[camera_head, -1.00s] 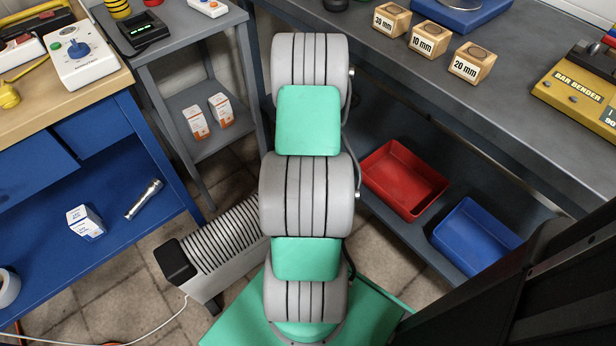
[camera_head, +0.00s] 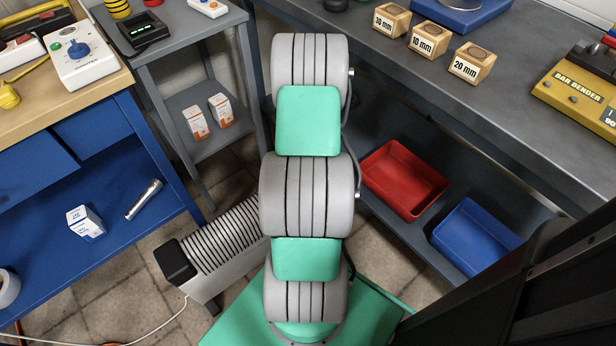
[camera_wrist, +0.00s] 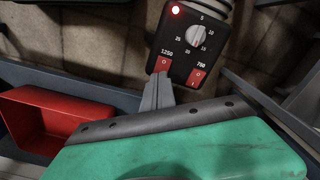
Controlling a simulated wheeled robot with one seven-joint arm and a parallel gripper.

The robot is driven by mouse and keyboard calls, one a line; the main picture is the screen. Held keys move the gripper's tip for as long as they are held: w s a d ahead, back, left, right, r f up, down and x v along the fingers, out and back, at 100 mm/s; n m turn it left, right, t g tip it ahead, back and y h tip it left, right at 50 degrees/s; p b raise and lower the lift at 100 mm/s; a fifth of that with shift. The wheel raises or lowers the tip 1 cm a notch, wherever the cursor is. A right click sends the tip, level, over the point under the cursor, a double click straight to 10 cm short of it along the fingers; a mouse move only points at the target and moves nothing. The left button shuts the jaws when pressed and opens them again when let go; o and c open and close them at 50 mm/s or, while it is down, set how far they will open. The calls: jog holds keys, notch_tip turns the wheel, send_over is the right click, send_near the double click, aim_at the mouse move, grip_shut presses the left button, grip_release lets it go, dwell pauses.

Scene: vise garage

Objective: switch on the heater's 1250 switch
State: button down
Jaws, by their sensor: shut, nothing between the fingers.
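The heater (camera_head: 222,243), a pale ribbed radiator with a black end, stands on the floor in the head view, partly hidden by my arm. My gripper (camera_wrist: 161,78) is shut and empty. Its fingertips are right at the lower edge of the 1250 switch; I cannot tell whether they touch it. The gripper is hidden in the head view.
A red bin (camera_head: 404,180) and a blue bin (camera_head: 476,238) sit on the low shelf at the right. A grey shelf stand (camera_head: 190,75) and a blue workbench (camera_head: 110,180) are at the left. A white cable (camera_head: 160,328) runs across the floor.

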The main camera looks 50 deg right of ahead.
jog(key=shift+f+b, duration=0.6)
jog(key=shift+f, duration=0.35)
dwell(0.8)
notch_tip(320, 180, up, 7)
jog(key=p, duration=0.5)
jog(key=shift+r+p, duration=0.1)
jog(key=shift+p, duration=0.25)
